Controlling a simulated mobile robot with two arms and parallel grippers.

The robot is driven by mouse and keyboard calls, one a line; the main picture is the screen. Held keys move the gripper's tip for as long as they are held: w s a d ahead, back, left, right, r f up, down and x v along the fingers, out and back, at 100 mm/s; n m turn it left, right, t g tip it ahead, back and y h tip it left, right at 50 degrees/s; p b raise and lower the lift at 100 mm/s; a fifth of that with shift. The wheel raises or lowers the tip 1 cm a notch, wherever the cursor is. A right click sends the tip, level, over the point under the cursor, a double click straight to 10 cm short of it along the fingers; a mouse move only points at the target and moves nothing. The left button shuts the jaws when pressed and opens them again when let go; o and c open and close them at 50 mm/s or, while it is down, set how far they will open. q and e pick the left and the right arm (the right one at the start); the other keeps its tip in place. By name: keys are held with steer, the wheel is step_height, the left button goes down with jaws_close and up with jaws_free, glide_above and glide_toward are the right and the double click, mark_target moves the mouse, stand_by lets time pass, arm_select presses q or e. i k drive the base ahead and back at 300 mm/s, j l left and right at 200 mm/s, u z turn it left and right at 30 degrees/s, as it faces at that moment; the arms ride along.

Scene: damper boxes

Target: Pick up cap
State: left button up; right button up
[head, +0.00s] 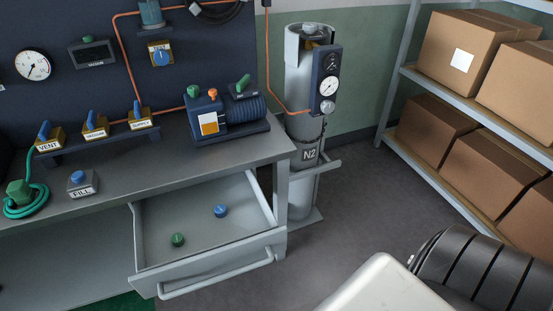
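An open grey drawer (205,258) sticks out from under the workbench. Inside it lie two small round cap-like pieces. The blue one (221,211) is near the drawer's middle right, and the green one (178,240) is nearer the front left. They lie apart from each other, and nothing covers them. Which of the two is the task's cap I cannot tell. Neither of my grippers is in view. White and black ribbed parts of my own body show at the bottom right.
The grey workbench (120,170) carries a blue pump (225,110), valves, a FILL block (82,184) and a coiled green hose (26,204). A grey N2 cylinder (300,130) stands right of it. Shelves with cardboard boxes (465,50) stand at right. Floor between is clear.

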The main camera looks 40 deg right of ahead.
mark_target(220, 212)
steer(key=z, duration=0.7)
steer(key=j, duration=0.25)
steer(key=i+z, duration=0.05)
